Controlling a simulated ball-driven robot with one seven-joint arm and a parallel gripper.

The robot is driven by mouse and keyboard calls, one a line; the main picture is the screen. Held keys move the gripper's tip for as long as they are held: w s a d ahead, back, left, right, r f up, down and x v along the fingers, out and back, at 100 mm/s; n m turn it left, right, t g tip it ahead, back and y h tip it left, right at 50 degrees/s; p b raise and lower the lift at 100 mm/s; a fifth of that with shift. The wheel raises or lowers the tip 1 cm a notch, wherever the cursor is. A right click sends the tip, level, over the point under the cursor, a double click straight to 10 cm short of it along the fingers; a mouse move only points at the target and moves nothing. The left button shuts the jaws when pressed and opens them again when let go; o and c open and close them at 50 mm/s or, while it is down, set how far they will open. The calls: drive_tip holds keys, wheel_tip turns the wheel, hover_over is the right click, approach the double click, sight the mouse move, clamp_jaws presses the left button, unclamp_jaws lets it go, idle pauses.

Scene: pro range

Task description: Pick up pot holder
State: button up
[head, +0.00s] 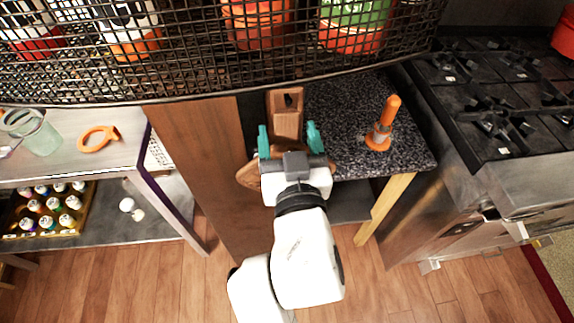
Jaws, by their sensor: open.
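My gripper (289,140) is open, its two teal fingers spread apart and pointing away from me over the counter's left edge. A wooden block (286,103) with a dark opening on top stands at the fingertips; its lower end reaches between them in the picture. I cannot tell whether they touch. A brown rounded thing (247,175) shows at the left under the gripper's wrist, mostly hidden; it may be the pot holder, but I cannot tell. No other thing in view is clearly a pot holder.
The dark speckled counter (345,160) holds an orange-handled tool (384,125) at right. A black wire basket (200,60) hangs low across the top. A wooden panel (200,165) stands left. The stove (465,130) is right; a shelf table (75,155) with an orange ring (98,138) is far left.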

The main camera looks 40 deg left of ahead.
drive_tip(key=shift+w+a, duration=0.45)
drive_tip(key=shift+a, duration=0.1)
drive_tip(key=shift+c, duration=0.3)
clamp_jaws()
